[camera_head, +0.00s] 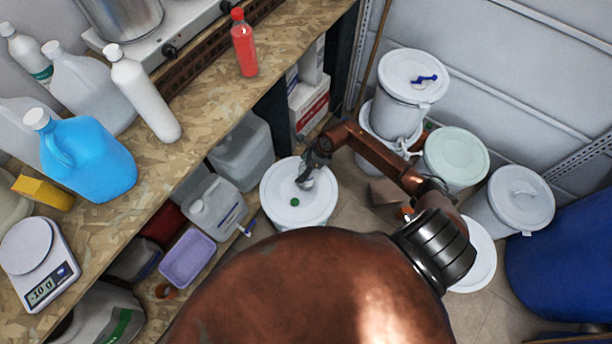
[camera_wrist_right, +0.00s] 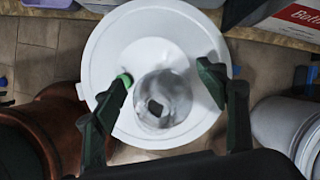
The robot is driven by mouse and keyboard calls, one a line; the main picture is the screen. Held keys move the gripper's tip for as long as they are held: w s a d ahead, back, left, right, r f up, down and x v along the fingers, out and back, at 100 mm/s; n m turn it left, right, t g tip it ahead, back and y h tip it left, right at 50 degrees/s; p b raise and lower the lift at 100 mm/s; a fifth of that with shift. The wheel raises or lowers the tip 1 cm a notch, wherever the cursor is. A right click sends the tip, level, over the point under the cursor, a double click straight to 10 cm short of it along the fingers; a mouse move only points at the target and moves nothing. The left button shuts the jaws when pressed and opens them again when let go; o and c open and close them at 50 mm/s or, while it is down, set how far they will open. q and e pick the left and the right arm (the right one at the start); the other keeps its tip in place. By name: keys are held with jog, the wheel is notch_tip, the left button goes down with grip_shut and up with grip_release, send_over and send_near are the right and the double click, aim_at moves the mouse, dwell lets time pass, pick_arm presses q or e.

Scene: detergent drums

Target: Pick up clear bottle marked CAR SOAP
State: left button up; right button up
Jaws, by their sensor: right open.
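A clear, round-looking bottle (camera_wrist_right: 163,98) stands on a white drum lid (camera_wrist_right: 110,45) in the right wrist view, seen from above. A dark patch shows on it, but no marking can be read. My right gripper (camera_wrist_right: 166,76) is open, with one finger on each side of the bottle; whether they touch it I cannot tell. In the head view my right gripper (camera_head: 306,176) is over the white drum lid (camera_head: 320,205), and the bottle is mostly hidden there. My left gripper is not in view.
A wooden bench (camera_head: 200,120) with a red bottle (camera_head: 244,45) and a blue jug (camera_head: 85,160) is at left. Lidded drums (camera_head: 455,158) and a blue barrel (camera_head: 565,250) crowd the right.

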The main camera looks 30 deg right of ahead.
jog(key=shift+w+a+f, duration=0.2)
jog(key=shift+a+f, duration=0.05)
jog(key=shift+f, duration=0.35)
jog(key=shift+c, duration=0.4)
jog(key=c, duration=1.1)
jog(key=shift+r, duration=0.2)
